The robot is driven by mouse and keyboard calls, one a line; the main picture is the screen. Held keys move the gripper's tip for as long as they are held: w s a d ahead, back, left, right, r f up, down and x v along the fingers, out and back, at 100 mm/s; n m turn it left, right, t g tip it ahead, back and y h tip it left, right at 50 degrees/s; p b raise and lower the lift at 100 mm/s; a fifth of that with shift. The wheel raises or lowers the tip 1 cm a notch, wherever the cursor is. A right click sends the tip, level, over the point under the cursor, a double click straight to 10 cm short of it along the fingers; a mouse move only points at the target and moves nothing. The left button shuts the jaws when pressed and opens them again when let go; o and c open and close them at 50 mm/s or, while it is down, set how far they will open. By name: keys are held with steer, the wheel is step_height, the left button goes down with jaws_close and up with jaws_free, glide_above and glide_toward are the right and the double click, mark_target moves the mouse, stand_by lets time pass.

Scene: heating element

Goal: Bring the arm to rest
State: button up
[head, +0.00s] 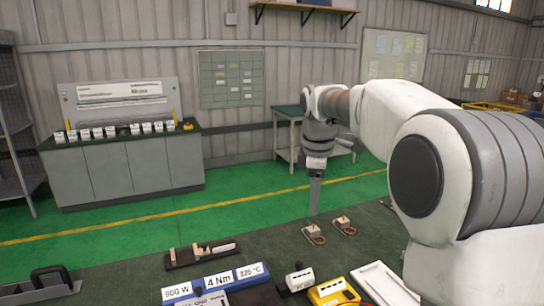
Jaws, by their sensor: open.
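My arm reaches in from the right side of the head view and bends down near the middle. My gripper (315,208) points straight down above the far part of the dark green worktop (270,236). It shows side-on, and nothing is seen held in it; the jaws are open. Two small parts with pale tops and reddish-brown loops, one on the left (313,234) and one on the right (344,226), lie on the worktop near the gripper's lower end. The gap between the fingertip and the worktop is hard to judge.
A dark rack (200,257) with small parts, labelled blue blocks (213,281), a white-and-black device (299,278), a yellow device (334,293) and a white tray (384,284) stand nearer. A black-handled holder (42,285) is at left. Cabinets (125,165) stand beyond the green floor.

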steer(key=s+d+f+m+t, duration=0.1)
steer(key=s+m, duration=0.6)
steer(key=s, duration=0.8)
steer(key=s+d+f+m+t, duration=0.2)
steer(key=s+m, duration=0.6)
steer(key=s, duration=0.7)
steer(key=shift+s+d+f, duration=0.3)
steer(key=shift+d+f, duration=0.2)
